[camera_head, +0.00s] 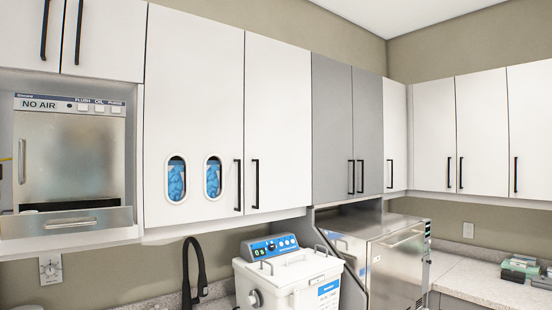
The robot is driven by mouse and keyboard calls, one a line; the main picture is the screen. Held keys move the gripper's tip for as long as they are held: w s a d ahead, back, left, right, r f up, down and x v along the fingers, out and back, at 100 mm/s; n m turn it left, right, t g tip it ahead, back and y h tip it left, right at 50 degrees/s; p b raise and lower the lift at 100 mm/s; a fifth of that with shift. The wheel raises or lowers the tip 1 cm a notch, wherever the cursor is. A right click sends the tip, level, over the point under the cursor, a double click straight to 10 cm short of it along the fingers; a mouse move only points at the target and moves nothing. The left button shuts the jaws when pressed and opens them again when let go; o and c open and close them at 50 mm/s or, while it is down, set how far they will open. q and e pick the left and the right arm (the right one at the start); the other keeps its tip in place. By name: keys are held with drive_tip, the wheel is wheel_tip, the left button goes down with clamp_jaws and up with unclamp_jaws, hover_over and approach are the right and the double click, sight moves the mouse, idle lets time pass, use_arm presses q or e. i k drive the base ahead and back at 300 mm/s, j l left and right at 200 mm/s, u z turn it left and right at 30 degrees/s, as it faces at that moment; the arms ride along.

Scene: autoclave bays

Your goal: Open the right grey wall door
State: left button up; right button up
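The right grey wall door (368,130) is the right one of a pair of grey cabinet doors on the wall, right of the middle of the view. It is shut, with a dark vertical handle (361,176) low near its left edge. The left grey door (332,130) beside it is also shut, with its own dark handle (351,177) close to the other. Neither of my grippers is in view.
White wall cabinets (196,90) stand left and right of the grey pair. Below are a steel autoclave (395,265), a white machine with a blue panel (290,275) and a black faucet (190,275). Small boxes (520,265) lie on the right counter (462,272).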

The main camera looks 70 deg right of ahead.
sight(367, 113)
drive_tip(key=z, duration=2.75)
drive_tip(key=i+l+u, duration=0.15)
drive_tip(key=u, duration=0.2)
drive_tip(key=i+l+u, duration=0.15)
drive_tip(key=u, duration=0.25)
drive_tip(key=l+u, duration=0.35)
drive_tip(key=i+l+u, duration=0.1)
drive_tip(key=l, duration=0.25)
drive_tip(key=i+l+u, duration=0.15)
drive_tip(key=l, duration=0.2)
drive_tip(key=l+u, duration=0.1)
drive_tip(key=l, duration=0.85)
drive_tip(key=i+l+u, duration=0.1)
drive_tip(key=l, duration=0.4)
